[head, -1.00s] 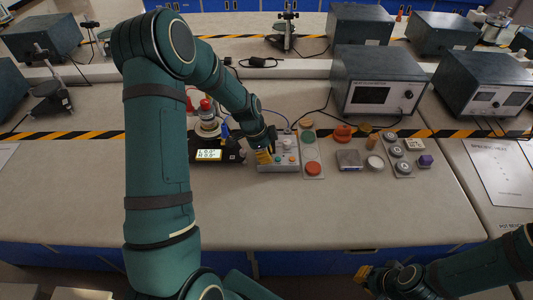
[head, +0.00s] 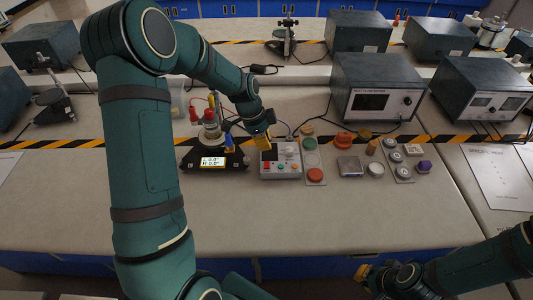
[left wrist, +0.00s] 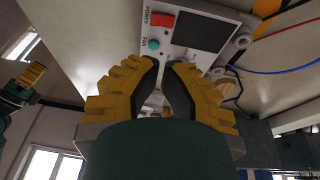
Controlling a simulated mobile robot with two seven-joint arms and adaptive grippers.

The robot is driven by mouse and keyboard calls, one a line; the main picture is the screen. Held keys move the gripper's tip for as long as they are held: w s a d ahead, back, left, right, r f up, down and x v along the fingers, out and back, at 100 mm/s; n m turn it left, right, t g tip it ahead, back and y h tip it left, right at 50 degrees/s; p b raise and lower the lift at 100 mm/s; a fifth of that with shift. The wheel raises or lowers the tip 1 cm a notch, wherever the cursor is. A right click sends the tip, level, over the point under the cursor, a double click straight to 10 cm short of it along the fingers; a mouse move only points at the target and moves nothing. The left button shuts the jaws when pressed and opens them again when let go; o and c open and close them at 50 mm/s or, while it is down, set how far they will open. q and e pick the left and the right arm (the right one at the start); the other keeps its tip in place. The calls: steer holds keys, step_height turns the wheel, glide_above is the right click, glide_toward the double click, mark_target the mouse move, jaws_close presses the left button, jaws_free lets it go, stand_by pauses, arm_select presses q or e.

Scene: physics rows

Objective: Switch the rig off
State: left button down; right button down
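The rig's control box (head: 281,170) is a pale panel lying on the bench, with a white knob and coloured buttons. In the left wrist view its red POWER switch (left wrist: 162,19) and green FAN button (left wrist: 153,44) show beside a dark screen (left wrist: 203,33). A dark unit with a lit display (head: 213,162) and red-topped posts stands left of the box. My left gripper (head: 264,146) is over the box's back left part; in the left wrist view its yellow fingers (left wrist: 163,66) nearly meet at the tips with nothing between. My right gripper (head: 366,272) is low at the front; its fingers are unclear.
A green and red button plate (head: 314,163) adjoins the box on the right. Several small pieces lie farther right, including a purple one (head: 424,166). A grey instrument (head: 376,96) stands behind, past a striped tape line. The bench front is clear.

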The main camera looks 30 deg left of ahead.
arm_select(q)
steer(key=shift+w+v, duration=0.2)
steer(key=shift+v, duration=0.95)
steer(key=shift+w+v, duration=0.2)
steer(key=shift+v, duration=1)
steer(key=shift+a, duration=0.15)
